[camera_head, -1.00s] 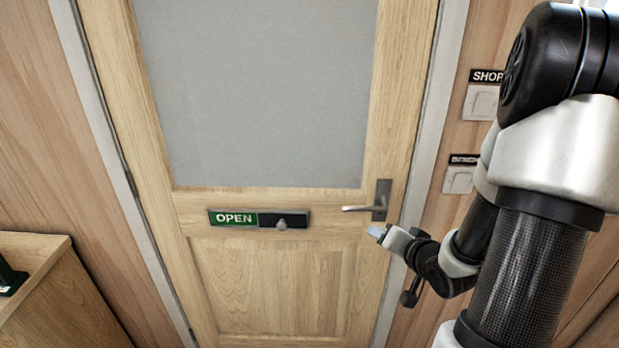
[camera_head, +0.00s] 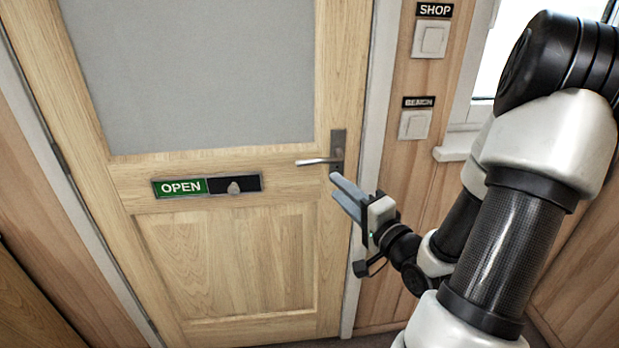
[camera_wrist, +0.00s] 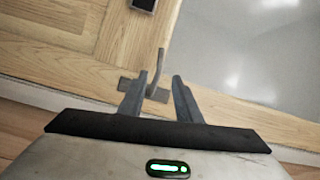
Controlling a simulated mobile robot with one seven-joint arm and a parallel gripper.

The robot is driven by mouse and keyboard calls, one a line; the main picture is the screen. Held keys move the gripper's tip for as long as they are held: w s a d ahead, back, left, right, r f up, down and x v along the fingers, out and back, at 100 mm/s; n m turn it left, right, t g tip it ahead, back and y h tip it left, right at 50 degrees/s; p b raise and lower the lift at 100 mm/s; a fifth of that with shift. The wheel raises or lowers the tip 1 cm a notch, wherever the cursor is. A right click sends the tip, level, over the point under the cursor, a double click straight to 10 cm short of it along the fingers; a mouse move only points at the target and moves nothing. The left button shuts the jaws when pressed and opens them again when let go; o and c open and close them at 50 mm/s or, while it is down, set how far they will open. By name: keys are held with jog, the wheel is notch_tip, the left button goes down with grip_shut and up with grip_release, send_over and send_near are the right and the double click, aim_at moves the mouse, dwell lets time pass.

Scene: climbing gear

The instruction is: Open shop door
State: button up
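The shop door (camera_head: 225,240) is a light wooden door with a grey glass pane, and it stands shut in its frame. Its metal lever handle (camera_head: 316,161) points left from a dark plate on the door's right side. My gripper (camera_head: 334,185) is just below and right of the handle, open and empty. In the wrist view the lever (camera_wrist: 157,66) shows beyond and between the fingertips of my open gripper (camera_wrist: 157,80). It looks apart from the fingers, though the exact gap is hard to tell.
A window sill (camera_head: 456,146) juts out further right.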

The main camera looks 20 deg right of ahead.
aim_at(311, 163)
jog(key=w+b, duration=0.1)
jog(key=w, duration=0.3)
jog(key=w+a+b, duration=0.1)
jog(key=w+b, duration=0.1)
jog(key=w, duration=0.3)
jog(key=w+b, duration=0.1)
jog(key=w, duration=0.4)
jog(key=shift+a+r, duration=0.1)
jog(key=shift+a, duration=0.25)
grip_shut()
